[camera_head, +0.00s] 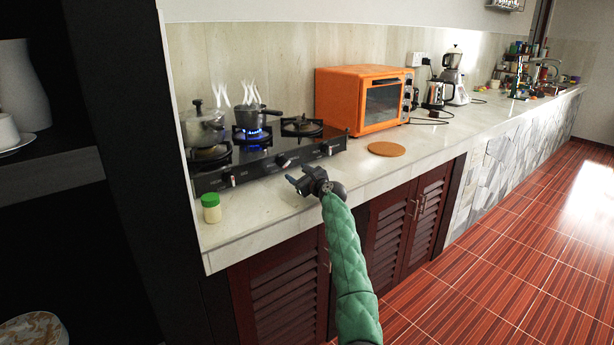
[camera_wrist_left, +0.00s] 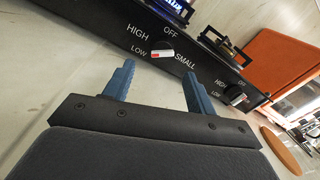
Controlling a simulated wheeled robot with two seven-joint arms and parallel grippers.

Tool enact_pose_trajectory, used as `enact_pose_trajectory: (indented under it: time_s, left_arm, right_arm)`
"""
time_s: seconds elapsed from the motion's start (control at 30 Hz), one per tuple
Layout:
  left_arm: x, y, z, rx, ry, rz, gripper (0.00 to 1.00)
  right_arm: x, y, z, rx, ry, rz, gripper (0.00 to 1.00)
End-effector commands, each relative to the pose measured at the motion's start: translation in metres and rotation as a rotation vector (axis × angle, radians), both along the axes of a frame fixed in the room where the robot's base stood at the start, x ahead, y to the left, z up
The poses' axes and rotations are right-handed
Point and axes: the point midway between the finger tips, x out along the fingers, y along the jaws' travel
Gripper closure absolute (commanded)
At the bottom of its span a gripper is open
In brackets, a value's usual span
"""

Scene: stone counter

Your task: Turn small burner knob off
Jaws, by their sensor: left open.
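The black gas stove (camera_head: 262,167) stands on the counter with knobs along its front. A blue flame (camera_head: 250,133) burns under the small pot (camera_head: 256,116) on the middle burner. The middle knob (camera_head: 283,161) also shows in the left wrist view (camera_wrist_left: 162,51), with OFF, HIGH, LOW and SMALL printed around it and a red and white mark on it. My left gripper (camera_head: 294,182) is in front of and below this knob. In the left wrist view its two blue fingers (camera_wrist_left: 157,70) are open and apart, with the knob just beyond them; nothing is held. My right gripper is out of view.
Another knob (camera_wrist_left: 237,95) is at right in the wrist view. A steaming pot (camera_head: 203,127) sits on the left burner. A green-lidded jar (camera_head: 211,208) stands at the counter's left front. An orange oven (camera_head: 362,98) and a round brown mat (camera_head: 386,149) are to the right.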

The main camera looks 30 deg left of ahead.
Motion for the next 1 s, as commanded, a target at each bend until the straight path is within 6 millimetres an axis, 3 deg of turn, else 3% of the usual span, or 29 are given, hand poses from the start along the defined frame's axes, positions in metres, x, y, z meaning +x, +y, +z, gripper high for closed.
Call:
enact_pose_trajectory:
  time_s: [0.23,0.7,1.0]
  left_arm:
    - [-0.009,0.013,0.004,-0.026,-0.071,0.006,0.44]
    - [0.018,0.066,0.004,-0.024,-0.068,0.005,0.44]
    - [0.024,0.078,0.004,-0.025,-0.068,0.005,0.44]
  right_arm:
    - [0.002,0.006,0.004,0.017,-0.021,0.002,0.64]
    - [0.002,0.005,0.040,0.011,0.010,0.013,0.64]
    - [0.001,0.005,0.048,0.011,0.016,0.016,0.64]
